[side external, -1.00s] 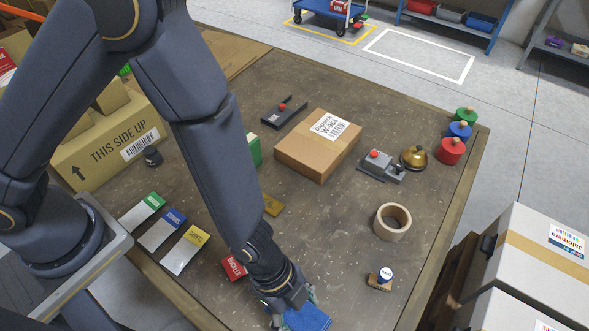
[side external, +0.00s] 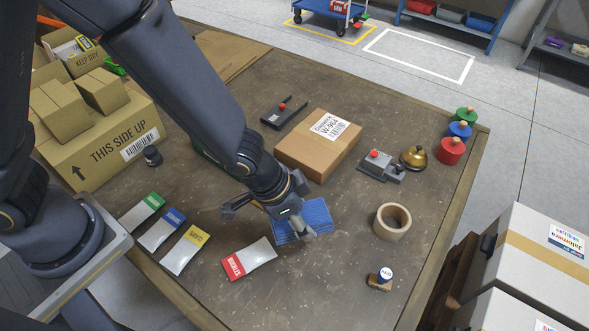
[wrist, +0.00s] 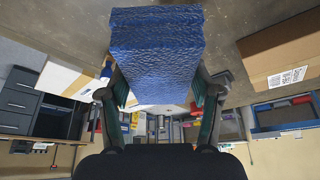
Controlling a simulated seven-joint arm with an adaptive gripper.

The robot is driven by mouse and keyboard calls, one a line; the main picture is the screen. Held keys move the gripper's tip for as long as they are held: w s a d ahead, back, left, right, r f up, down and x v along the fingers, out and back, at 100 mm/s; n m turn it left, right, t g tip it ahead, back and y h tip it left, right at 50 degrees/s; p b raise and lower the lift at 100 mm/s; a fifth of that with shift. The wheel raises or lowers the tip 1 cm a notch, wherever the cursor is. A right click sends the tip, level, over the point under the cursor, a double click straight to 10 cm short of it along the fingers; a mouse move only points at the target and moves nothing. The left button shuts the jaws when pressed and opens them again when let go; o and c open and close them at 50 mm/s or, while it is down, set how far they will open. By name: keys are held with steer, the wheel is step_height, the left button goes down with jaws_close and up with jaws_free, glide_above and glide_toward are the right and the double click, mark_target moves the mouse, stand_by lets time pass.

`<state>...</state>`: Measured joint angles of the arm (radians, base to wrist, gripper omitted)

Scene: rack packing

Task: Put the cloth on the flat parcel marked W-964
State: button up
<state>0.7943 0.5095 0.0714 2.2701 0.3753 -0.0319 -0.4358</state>
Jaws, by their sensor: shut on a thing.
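The blue cloth (side external: 317,217) is a folded rectangle with a ribbed surface. My gripper (side external: 295,232) is shut on it and holds it near the middle of the table, just in front of the parcel. In the wrist view the cloth (wrist: 158,60) sits between the two fingers and juts out beyond them. I cannot tell how high it is above the table. The flat parcel marked W-964 (side external: 305,155) is a brown cardboard box lying flat, its white label on top and its top bare. Part of a box with a label (wrist: 285,55) shows at the right of the wrist view.
A tape roll (side external: 392,222), a brass bell (side external: 413,158) and a grey device with a red knob (side external: 381,166) are right of the parcel. A dark device (side external: 284,111) lies behind it. Coloured cards (side external: 187,250) lie front left. A small stamp (side external: 381,278) stands front right.

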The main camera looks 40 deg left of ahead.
steer(key=w+a+r+n+y, duration=0.1)
steer(key=w+a+r+n, duration=0.15)
steer(key=w+a, duration=0.2)
steer(key=w+a+r+n+t+y, duration=0.1)
steer(key=w+a+r+n, duration=0.1)
steer(key=w+a+n, duration=0.3)
steer(key=w+a+r+y, duration=0.1)
steer(key=w+a+r, duration=0.1)
steer(key=w+a, duration=0.35)
glide_toward(317, 140)
steer(key=shift+w+a+f, duration=0.2)
steer(key=shift+w+f, duration=0.65)
steer(key=shift+f, duration=0.05)
steer(key=shift+w+d+f, duration=0.1)
steer(key=shift+w+f, duration=0.2)
steer(key=shift+f, duration=1.7)
steer(key=o, duration=1.1)
steer(key=shift+f, duration=0.1)
steer(key=shift+o, duration=0.2)
